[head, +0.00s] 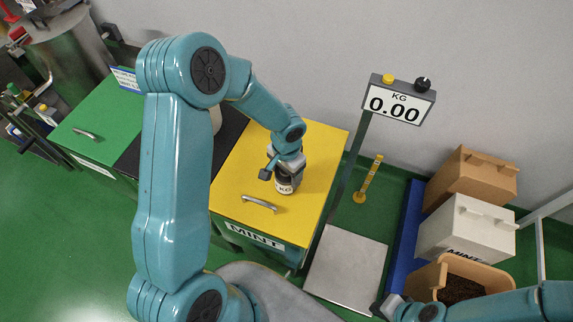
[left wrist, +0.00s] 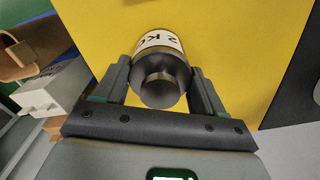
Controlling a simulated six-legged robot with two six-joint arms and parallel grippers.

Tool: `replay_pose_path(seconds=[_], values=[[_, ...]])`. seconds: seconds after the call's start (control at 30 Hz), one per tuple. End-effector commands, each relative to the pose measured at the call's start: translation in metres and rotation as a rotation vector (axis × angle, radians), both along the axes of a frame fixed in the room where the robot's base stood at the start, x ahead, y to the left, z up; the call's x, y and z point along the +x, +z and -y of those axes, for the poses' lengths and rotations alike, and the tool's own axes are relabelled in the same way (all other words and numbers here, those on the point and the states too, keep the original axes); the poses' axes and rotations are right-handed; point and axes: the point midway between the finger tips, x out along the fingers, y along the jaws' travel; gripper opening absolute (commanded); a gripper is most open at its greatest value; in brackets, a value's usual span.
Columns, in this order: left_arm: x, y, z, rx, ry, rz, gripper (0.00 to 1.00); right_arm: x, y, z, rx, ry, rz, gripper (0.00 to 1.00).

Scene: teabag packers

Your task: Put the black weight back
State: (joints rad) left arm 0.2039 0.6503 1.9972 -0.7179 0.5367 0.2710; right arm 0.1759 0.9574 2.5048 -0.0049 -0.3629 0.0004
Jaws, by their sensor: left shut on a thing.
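The black weight (head: 285,186) has a white label band reading KG and is at the yellow lid marked MINT. In the left wrist view the weight (left wrist: 161,82) shows its dark knob end and a label reading 2 KG. My left gripper (head: 283,172) is shut on the weight, with one finger on each side of it. I cannot tell whether the weight touches the lid. My right gripper (head: 384,306) is at the lower right, by the floor scale plate, and its jaws are too unclear to read.
The yellow lid (head: 237,190) has a metal handle. A green lid (head: 103,122) and a dark lid stand to its left. The scale display (head: 398,101) reads 0.00, and its plate (head: 347,267) is bare. Several bins, including a white one (head: 465,229), stand at the right.

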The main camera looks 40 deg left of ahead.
Motion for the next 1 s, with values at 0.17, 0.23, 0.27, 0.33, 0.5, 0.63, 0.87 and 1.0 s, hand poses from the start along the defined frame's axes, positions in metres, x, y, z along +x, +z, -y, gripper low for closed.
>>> replay_pose_path(seconds=[0.17,0.23,0.27,0.33,0.5,0.63,0.87,1.0], values=[[0.002,-0.002,0.000,0.001,0.001,0.007,0.00,0.000,0.001,0.000,0.000,0.000,0.000,0.00],[0.002,-0.002,0.000,0.001,0.000,0.007,0.00,0.000,0.001,0.000,0.000,0.000,0.000,0.00],[0.002,-0.002,0.000,0.001,0.000,0.007,0.00,0.000,0.001,0.000,0.000,0.000,0.000,0.00],[0.002,-0.003,0.000,0.001,0.000,0.007,0.00,0.000,-0.001,0.000,0.000,0.000,0.000,0.00],[0.000,-0.006,0.000,0.000,-0.001,0.002,0.92,0.000,-0.002,0.000,0.000,0.000,0.000,0.00],[0.000,-0.006,0.000,0.000,-0.001,0.002,0.95,0.000,-0.002,0.000,0.000,0.000,0.000,0.00],[0.000,-0.002,0.000,0.000,0.000,0.001,0.95,0.000,0.003,0.000,0.000,0.000,0.000,0.00],[0.002,0.017,0.000,0.002,0.001,0.008,0.95,0.000,-0.002,0.000,0.000,0.000,0.000,0.00]])
